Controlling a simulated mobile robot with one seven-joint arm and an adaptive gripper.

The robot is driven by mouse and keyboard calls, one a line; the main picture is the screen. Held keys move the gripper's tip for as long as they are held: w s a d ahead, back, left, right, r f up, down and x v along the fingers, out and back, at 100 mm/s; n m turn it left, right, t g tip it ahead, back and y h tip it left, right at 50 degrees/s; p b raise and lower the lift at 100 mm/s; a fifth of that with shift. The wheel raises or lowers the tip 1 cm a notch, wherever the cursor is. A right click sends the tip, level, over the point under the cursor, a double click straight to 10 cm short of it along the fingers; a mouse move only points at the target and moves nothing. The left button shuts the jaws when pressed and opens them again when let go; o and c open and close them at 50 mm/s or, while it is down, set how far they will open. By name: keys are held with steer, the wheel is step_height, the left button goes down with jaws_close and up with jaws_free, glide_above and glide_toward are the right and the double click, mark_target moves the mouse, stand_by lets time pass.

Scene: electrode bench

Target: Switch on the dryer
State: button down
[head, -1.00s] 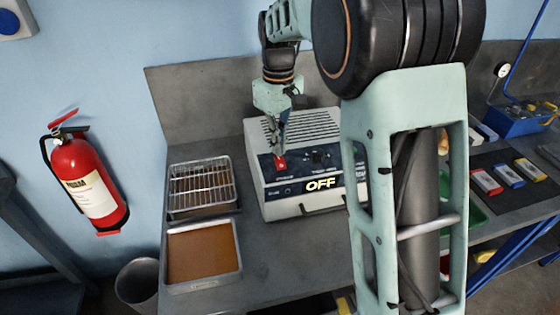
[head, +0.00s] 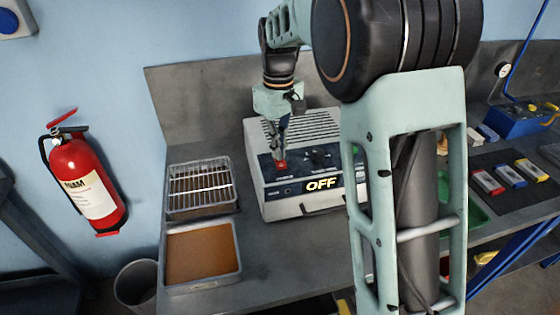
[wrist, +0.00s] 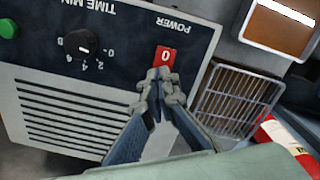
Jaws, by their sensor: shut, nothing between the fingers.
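The dryer (head: 310,203) is a light grey box with a dark sloping control panel and a vented top. Its front display reads OFF (head: 321,184). The red power switch (wrist: 166,58), marked 0, sits by the word POWER in the wrist view; in the head view the red switch (head: 281,165) is partly hidden by my gripper. My gripper (head: 279,156) points down with its tips at the switch. In the wrist view the closed, empty fingertips (wrist: 160,74) meet at the switch's edge; I cannot tell whether they touch it.
A timer knob (wrist: 80,45) and a green button (wrist: 8,28) are on the same panel. A wire rack tray (head: 201,212) and a tray of brown liquid (head: 236,262) stand left of the dryer. A grey back panel (head: 195,105) rises behind.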

steer(key=shift+f, duration=0.3)
step_height(320, 180, up, 7)
steer(key=p, duration=0.5)
steer(key=shift+r+p, duration=0.1)
steer(key=shift+p, duration=0.3)
stand_by(0.3)
